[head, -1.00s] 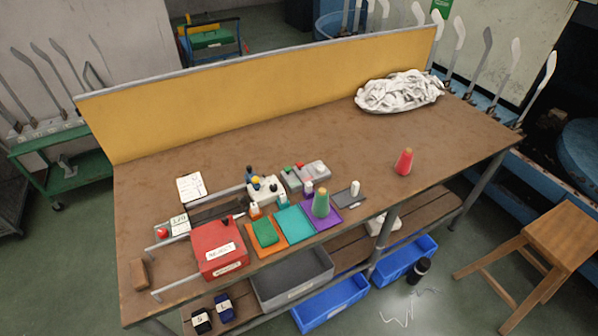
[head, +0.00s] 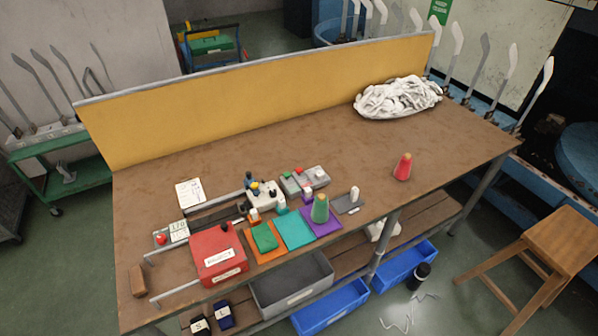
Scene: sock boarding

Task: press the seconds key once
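A small display (head: 179,231) with digits, seemingly 170, stands at the bench's left beside a red button (head: 161,239). My gripper is not in view.
The back middle is clear.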

